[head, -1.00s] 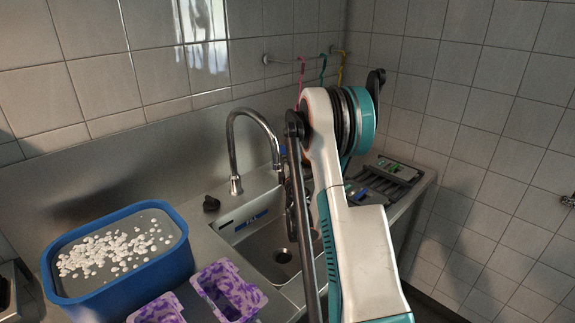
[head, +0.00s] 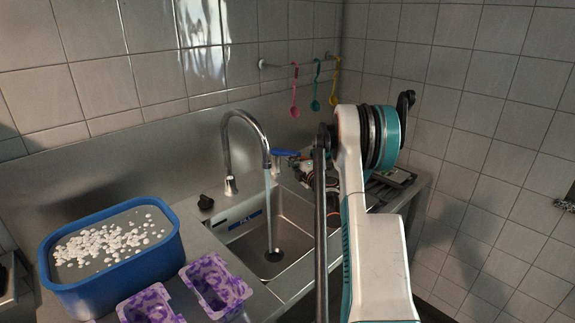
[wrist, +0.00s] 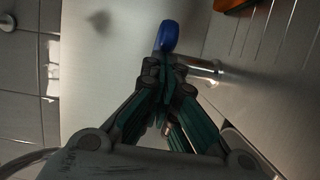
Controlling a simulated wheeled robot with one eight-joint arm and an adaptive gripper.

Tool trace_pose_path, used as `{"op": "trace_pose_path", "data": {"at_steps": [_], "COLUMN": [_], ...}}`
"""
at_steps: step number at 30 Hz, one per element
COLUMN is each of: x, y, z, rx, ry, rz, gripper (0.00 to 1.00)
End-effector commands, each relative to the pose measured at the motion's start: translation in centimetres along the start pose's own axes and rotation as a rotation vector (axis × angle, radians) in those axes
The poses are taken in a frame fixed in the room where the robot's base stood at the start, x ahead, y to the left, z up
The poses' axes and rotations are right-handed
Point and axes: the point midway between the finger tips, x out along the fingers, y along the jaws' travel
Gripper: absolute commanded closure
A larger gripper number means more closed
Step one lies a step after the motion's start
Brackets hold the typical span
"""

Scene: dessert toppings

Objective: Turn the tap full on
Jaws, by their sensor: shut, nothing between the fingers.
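The tap's curved chrome spout (head: 245,122) stands behind the sink, and a stream of water (head: 269,210) runs from it into the basin. A blue lever (head: 285,153) shows to the right of the spout. In the wrist view the blue lever (wrist: 167,36) lies just beyond my fingertips, near a metal stem (wrist: 205,70). My gripper (wrist: 164,68) is shut with nothing between its fingers. Its tips overlap the lever's near end, and I cannot tell whether they touch it. In the head view my gripper is partly hidden behind my arm.
A blue tub (head: 115,285) of white pieces and purple moulds (head: 215,285) stand at front left. Coloured spoons (head: 316,85) hang on the back wall. A rack (head: 395,185) lies right.

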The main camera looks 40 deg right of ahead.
Motion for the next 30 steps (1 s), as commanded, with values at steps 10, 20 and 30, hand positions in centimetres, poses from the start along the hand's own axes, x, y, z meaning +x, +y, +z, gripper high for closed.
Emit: {"op": "trace_pose_path", "data": {"at_steps": [10,20,30], "x": [1.4,2.7,3.4], "y": [0.1,0.2,0.2], "z": [3.6,5.3,6.0], "rx": [-0.006,-0.008,-0.008], "ry": [0.315,0.369,0.368], "rz": [-0.006,-0.006,-0.007], "gripper": [1.00,1.00,1.00]}}
